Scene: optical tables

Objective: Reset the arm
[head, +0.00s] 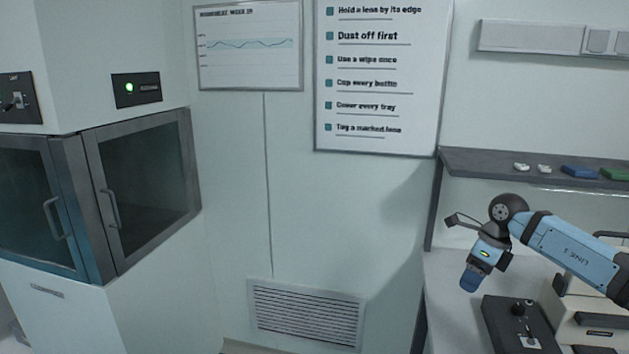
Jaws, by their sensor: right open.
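My right arm comes in from the right edge, raised over the right-hand bench, with its blue link bent down at a dark joint. My right gripper (469,280) hangs below the wrist, above the left part of the bench top. It is open, and I see nothing held in it. The fingertips are small and hard to make out. My left gripper is not in view.
A black control box (516,324) with a knob and pale equipment (590,305) stand below my right arm. A dark shelf (480,166) with small items runs above. A glass-doored cabinet (150,185) stands left. The space between, before the wall vent (306,313), looks clear.

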